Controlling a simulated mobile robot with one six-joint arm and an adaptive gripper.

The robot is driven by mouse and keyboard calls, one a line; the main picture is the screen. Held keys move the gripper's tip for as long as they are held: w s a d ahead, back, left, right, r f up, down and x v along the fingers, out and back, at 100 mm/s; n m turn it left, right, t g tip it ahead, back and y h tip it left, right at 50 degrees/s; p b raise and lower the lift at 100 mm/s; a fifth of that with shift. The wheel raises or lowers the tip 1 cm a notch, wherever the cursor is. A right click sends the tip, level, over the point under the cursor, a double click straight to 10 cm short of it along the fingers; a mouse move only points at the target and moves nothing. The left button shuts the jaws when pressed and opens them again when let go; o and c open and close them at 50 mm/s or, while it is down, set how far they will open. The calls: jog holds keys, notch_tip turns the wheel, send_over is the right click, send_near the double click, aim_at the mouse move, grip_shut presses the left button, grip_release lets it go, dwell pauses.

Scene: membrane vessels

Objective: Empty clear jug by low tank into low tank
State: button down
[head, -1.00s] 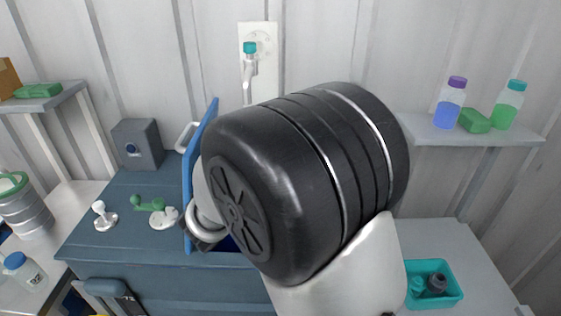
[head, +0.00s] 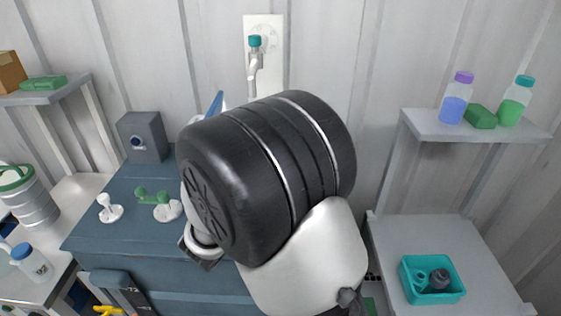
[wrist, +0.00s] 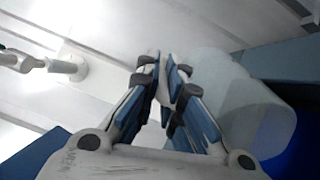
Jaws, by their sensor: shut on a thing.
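The clear jug (wrist: 238,105) shows in the wrist view as a pale translucent body to the right of the fingers, with its handle between them. My gripper (wrist: 165,80) is shut on it. Deep blue (wrist: 300,145), seemingly the tank's inside, shows beside and below the jug. In the head view, the low tank is the blue-grey block (head: 105,225), with a blue lid (head: 216,101) standing up. My black arm joint hides the opening, the jug and the fingers there.
A white tap with a teal knob (head: 255,42) is on the back wall. A grey box (head: 142,138) and green-and-white fittings (head: 155,198) sit on the tank top. A right shelf (head: 425,125) holds bottles. A teal tray (head: 432,297) lies on the right bench.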

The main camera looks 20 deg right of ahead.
jog(key=shift+a, duration=0.1)
dwell(0.4)
jog(key=shift+s+a+r+t+h, duration=0.2)
jog(key=shift+s+a+t+h, duration=0.5)
jog(key=shift+s+a+h, duration=0.15)
jog(key=shift+s+a+t+h, duration=0.65)
jog(key=shift+s+a+t, duration=0.1)
jog(key=shift+a, duration=0.1)
dwell(1.9)
